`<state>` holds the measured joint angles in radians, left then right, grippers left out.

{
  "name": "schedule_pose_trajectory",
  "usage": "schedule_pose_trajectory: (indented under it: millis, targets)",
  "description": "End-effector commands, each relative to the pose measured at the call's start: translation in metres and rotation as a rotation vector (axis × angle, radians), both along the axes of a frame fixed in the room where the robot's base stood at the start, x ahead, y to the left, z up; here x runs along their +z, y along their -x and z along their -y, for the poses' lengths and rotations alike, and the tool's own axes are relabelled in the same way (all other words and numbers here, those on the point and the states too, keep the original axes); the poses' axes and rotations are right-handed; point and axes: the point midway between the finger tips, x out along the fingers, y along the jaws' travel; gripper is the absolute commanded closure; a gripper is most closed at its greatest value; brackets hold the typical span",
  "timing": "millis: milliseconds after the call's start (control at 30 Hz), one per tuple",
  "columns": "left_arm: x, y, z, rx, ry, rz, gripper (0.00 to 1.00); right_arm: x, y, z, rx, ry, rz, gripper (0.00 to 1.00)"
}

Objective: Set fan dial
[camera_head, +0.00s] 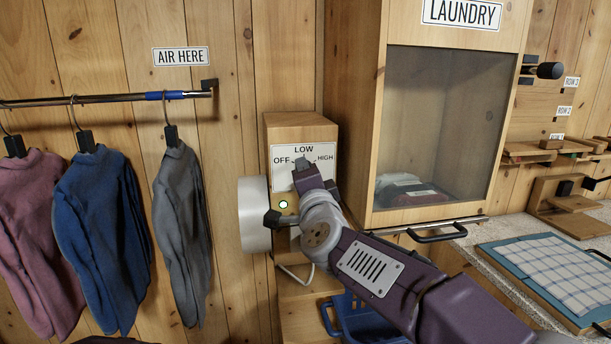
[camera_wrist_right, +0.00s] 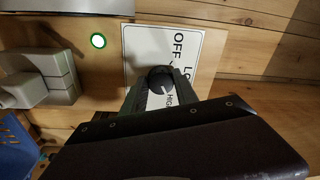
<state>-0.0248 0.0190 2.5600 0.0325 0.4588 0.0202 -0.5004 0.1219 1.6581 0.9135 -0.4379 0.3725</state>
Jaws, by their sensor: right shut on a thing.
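The fan control box (camera_head: 287,131) is a wooden box with a white label plate (camera_head: 321,154) reading OFF, LOW and HIGH from left to right. The black dial (camera_wrist_right: 160,80) shows in the right wrist view, with a pale mark on its lower part; I cannot tell surely which setting it points at. My right gripper (camera_wrist_right: 158,92) is shut on the dial, a finger on each side. In the head view this gripper (camera_head: 306,177) hides most of the dial. A green-lit round lamp (camera_head: 283,204) sits below the plate. My left gripper is not in view.
A white round fan housing (camera_head: 253,215) stands left of the box. Shirts (camera_head: 95,220) hang from a rail (camera_head: 110,99) at left. A glass-fronted laundry cabinet (camera_head: 440,120) stands close at right. A blue basket (camera_head: 355,318) is below; a folding board (camera_head: 550,270) lies at right.

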Motion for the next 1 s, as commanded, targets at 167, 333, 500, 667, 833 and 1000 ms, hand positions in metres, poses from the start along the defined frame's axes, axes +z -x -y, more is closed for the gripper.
schedule_pose_trajectory:
  millis: [167, 333, 500, 667, 833, 1000]
  targets:
    - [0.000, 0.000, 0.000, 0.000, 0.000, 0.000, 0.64, -0.001, 0.000, 0.000, 0.001, -0.001, -0.004, 1.00]
    - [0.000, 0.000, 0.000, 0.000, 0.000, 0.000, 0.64, -0.001, 0.000, 0.000, 0.000, -0.002, -0.002, 0.43]
    - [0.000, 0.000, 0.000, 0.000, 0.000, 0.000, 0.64, -0.001, 0.000, 0.000, 0.001, -0.001, -0.001, 0.43]
    - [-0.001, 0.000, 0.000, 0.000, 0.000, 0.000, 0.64, 0.000, 0.004, 0.000, 0.000, -0.001, 0.001, 0.43]
    - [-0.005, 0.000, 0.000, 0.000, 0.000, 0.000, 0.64, -0.002, 0.038, 0.005, 0.003, -0.003, 0.001, 0.43]
    - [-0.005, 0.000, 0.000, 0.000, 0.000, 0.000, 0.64, -0.005, 0.072, 0.011, 0.003, -0.003, -0.001, 0.43]
